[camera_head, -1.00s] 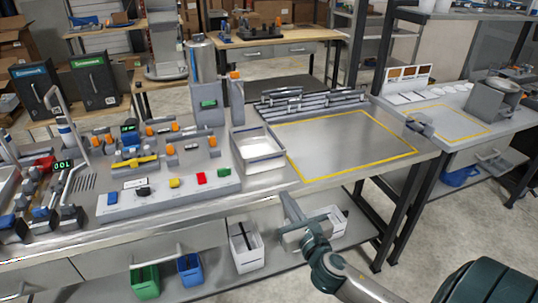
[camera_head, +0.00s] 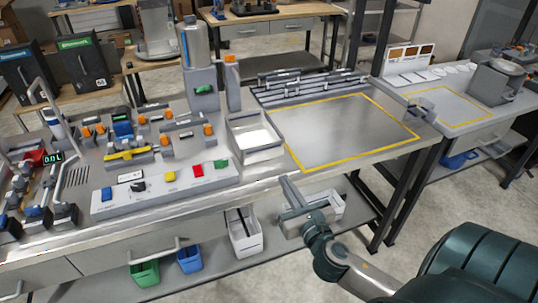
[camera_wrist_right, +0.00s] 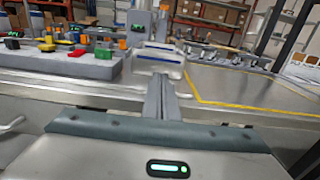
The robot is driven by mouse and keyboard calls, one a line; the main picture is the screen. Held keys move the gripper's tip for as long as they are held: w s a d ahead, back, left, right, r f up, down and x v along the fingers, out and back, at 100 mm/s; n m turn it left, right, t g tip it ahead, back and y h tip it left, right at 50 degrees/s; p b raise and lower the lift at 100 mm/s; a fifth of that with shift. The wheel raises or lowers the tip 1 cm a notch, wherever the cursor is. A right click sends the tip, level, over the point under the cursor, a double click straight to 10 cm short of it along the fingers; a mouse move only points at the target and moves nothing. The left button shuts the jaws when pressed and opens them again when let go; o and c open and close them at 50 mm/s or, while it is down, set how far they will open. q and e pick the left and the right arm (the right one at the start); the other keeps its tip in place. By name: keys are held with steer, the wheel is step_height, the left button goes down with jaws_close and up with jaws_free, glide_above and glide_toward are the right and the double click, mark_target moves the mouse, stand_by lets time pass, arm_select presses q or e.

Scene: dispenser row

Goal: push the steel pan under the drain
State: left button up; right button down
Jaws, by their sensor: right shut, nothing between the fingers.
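The steel pan (camera_head: 257,155) is a shallow rectangular tray with a pale inside, on the steel bench left of the yellow-outlined area. A grey dispenser (camera_head: 201,75) with a steel cylinder and a green light stands behind it. I cannot clearly tell which part is the drain. My right gripper (camera_head: 286,180) is shut and empty, in front of the bench's front edge and apart from the pan. In the right wrist view, the shut fingers (camera_wrist_right: 161,78) point toward the pan (camera_wrist_right: 158,68), partly covering its near side. My left gripper is not in view.
A panel with coloured buttons (camera_head: 165,184) lies left of the pan. Grey rails (camera_head: 310,87) line the bench's back. The yellow-outlined area (camera_head: 345,130) is clear. White bins (camera_head: 244,235) stand on the shelf below.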

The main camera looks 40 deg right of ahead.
mark_target(265, 148)
steer(key=p+x, duration=0.3)
steer(key=x, duration=0.9)
steer(key=shift+w+d, duration=0.15)
steer(key=shift+w, duration=0.35)
steer(key=shift+w, duration=0.1)
steer(key=x, duration=1)
steer(key=shift+w+d, duration=0.15)
steer(key=shift+w, duration=0.05)
steer(key=shift+s+f, duration=0.1)
steer(key=shift+s, duration=0.05)
